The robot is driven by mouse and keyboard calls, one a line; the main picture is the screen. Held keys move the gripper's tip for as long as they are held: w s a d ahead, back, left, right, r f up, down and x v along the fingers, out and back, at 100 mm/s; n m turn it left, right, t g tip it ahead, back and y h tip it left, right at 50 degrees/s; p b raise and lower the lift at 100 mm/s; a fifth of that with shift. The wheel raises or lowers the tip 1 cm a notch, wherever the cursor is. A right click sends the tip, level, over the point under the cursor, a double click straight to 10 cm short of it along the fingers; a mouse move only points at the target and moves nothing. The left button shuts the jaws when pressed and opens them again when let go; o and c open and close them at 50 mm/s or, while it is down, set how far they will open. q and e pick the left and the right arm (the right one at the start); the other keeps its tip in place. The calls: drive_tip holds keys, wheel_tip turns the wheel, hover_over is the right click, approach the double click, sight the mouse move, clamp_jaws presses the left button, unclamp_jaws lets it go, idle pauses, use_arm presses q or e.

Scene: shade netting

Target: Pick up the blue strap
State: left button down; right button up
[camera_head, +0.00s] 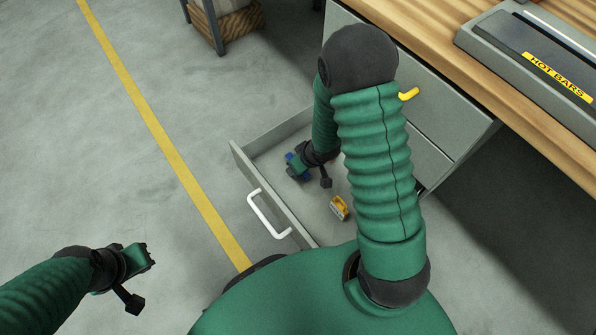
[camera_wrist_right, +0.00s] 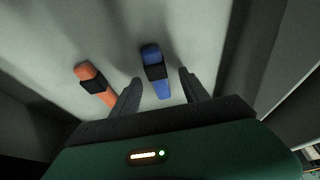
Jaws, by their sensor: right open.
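The blue strap (camera_wrist_right: 153,62) lies on the floor of the open drawer (camera_head: 240,165), with a dark band around its middle. In the right wrist view it is between and just ahead of the two fingertips of my right gripper (camera_wrist_right: 160,78). That gripper is open, with gaps on both sides of the strap. In the head view my right gripper (camera_head: 297,166) reaches down into the drawer and hides part of the strap; bits of blue show around it. My left gripper (camera_head: 146,257) hangs over the floor at lower left, far from the drawer; its jaws are unclear.
An orange strap (camera_wrist_right: 94,83) with a dark band lies left of the blue one. A yellow object (camera_head: 339,207) lies in the drawer nearer my body. Drawer walls surround the gripper. The wooden bench top (camera_head: 440,50) overhangs at right, with a HOT BARS device (camera_head: 530,55).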

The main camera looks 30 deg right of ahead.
drive_tip(key=shift+w+d+f, duration=0.1)
drive_tip(key=shift+w+f, duration=0.1)
drive_tip(key=shift+f, duration=0.3)
drive_tip(key=shift+d+r, duration=0.1)
drive_tip(key=shift+c, duration=0.3)
clamp_jaws()
